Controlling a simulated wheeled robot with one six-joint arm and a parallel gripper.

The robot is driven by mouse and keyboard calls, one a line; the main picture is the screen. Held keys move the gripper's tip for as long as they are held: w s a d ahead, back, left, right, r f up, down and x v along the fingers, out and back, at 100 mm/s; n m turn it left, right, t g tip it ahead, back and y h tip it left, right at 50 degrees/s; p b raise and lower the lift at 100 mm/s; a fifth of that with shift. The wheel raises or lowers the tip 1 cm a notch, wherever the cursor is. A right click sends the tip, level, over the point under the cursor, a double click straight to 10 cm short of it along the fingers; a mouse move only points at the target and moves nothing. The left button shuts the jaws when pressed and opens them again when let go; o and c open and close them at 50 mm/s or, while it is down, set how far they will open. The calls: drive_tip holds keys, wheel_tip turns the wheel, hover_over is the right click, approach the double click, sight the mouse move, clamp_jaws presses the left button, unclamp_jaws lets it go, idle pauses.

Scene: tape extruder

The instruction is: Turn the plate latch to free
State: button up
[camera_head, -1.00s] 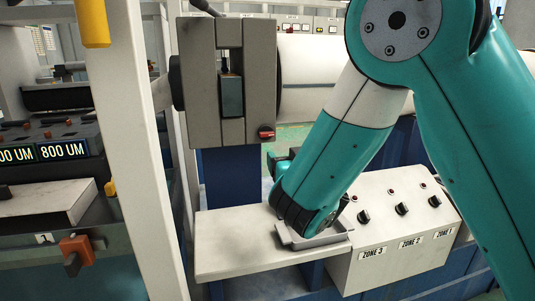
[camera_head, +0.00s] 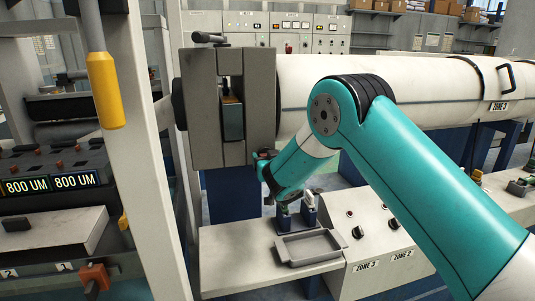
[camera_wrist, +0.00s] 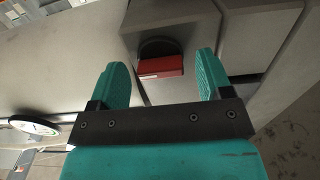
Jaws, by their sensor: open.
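The plate latch (camera_wrist: 160,66) is a small red block under a dark rounded knob on a grey plate face. In the wrist view it sits between the two teal fingers of my gripper (camera_wrist: 163,72), with gaps on both sides. My gripper is open and holds nothing. In the head view the end of my arm is at the lower right of the grey plate block (camera_head: 207,105), and it mostly hides the latch. I cannot tell whether a finger touches the plate.
A shallow grey tray (camera_head: 309,259) lies on the light shelf (camera_head: 225,262) below. A knob panel (camera_head: 372,238) stands to its right. A white barrel (camera_head: 410,85) runs right from the plate block. A white post (camera_head: 150,170) and a yellow-gripped handle (camera_head: 107,90) are at left.

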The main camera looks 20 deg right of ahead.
drive_tip(key=shift+w, duration=0.2)
drive_tip(key=c, duration=0.9)
